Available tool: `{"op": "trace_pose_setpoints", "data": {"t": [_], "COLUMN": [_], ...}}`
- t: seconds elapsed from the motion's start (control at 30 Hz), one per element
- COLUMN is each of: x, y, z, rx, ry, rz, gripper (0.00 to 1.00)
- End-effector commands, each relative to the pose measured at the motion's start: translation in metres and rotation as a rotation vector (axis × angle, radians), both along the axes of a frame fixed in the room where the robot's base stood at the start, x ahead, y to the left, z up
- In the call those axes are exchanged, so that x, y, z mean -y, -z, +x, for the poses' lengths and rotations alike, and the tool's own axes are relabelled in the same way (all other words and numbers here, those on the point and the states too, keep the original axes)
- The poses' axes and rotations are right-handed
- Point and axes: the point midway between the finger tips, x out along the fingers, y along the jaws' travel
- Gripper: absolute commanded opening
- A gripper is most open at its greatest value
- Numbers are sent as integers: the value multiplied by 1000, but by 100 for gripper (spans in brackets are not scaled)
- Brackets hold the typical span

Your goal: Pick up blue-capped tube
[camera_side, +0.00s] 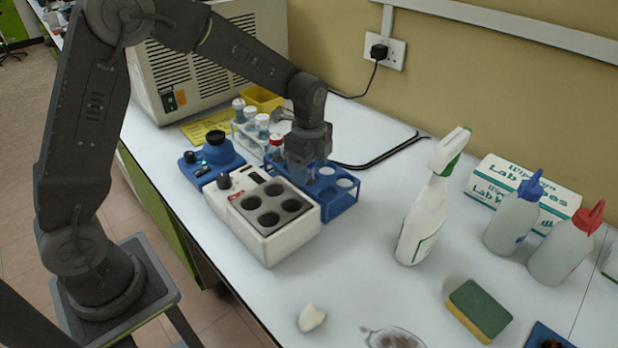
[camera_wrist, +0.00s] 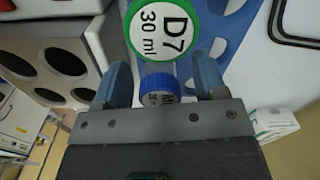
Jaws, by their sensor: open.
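The blue-capped tube (camera_wrist: 160,83) shows in the wrist view with a white label on its cap, partly cut off by my gripper body. My gripper (camera_wrist: 163,78) is open, with one blue-grey finger on each side of the blue cap. Gaps show between cap and fingers. In the side view my gripper (camera_side: 304,176) points down over the blue rack (camera_side: 342,204), and the blue cap cannot be made out there. A larger green-rimmed cap marked "D7 30 ml" (camera_wrist: 162,32) is just beyond the blue cap in the wrist view.
A white block with dark round wells (camera_side: 270,240) stands close to the rack. A red-capped tube (camera_side: 276,141) and a white rack of pale-capped tubes (camera_side: 250,125) are behind and left. A spray bottle (camera_side: 422,215) stands right, with clear bench between.

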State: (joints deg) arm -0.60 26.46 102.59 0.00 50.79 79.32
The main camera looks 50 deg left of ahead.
Motion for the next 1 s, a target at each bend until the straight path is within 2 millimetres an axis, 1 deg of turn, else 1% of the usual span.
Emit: {"op": "trace_pose_setpoints", "data": {"t": [0.1, 0.6, 0.67, 0.87, 0.93, 1.0], "x": [0, 0, 0, 0, 0, 0], "y": [0, -1, -1, -1, -4, -11], "z": [0, 0, 0, 0, 0, 1], "rx": [0, 0, 0, 1, 2, 4], "ry": [0, 0, 0, 0, 0, 0], "rz": [0, 0, 0, 0, 0, 0], "gripper": [65, 17, 12, 12, 12, 12]}}
